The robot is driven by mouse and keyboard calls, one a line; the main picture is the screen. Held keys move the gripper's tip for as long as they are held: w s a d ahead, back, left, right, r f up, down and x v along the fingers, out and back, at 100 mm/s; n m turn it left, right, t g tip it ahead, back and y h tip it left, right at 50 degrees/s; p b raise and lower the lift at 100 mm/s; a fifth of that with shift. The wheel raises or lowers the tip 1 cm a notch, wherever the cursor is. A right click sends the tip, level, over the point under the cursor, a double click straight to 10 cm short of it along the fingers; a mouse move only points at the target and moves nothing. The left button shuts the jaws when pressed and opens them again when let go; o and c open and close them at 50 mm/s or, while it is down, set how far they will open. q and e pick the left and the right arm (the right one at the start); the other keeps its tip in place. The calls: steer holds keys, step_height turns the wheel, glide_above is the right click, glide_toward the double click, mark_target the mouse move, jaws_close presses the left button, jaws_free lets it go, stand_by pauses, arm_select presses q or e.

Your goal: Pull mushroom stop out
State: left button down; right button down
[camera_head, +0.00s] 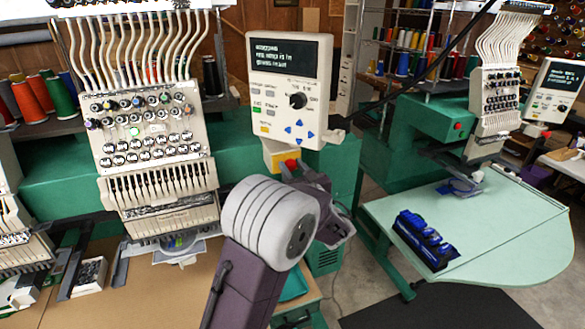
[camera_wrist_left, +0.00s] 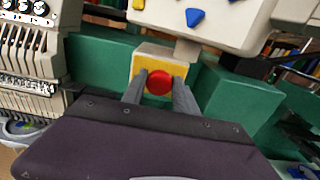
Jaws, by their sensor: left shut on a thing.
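The red mushroom stop (camera_head: 291,164) sits on a small yellow and white box (camera_head: 272,156) below the control panel of the near embroidery machine. In the left wrist view the round red stop (camera_wrist_left: 159,82) stands in front of the yellow box face (camera_wrist_left: 163,62). My left gripper (camera_head: 290,172) reaches up to it, and in the left wrist view its two grey fingers (camera_wrist_left: 159,88) lie on either side of the stop, shut on it. How far the stop stands out from the box cannot be told. My right gripper is not in view.
The control panel (camera_head: 262,128) with its screen, knob and blue buttons hangs just above the stop. The green machine body (camera_wrist_left: 237,105) is close behind and right. A second machine with a pale green table (camera_head: 480,225) stands at the right, with open floor between.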

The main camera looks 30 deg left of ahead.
arm_select(q)
steer(key=shift+s+d+f+b, duration=0.2)
steer(key=shift+d+f+b, duration=0.05)
steer(key=shift+b, duration=0.4)
steer(key=shift+s+r, duration=0.1)
steer(key=c, duration=1)
jaws_free()
steer(key=shift+d, duration=0.1)
steer(key=shift+o, duration=0.2)
steer(key=shift+s+d+r, duration=0.1)
steer(key=shift+r, duration=0.05)
steer(key=shift+d, duration=0.1)
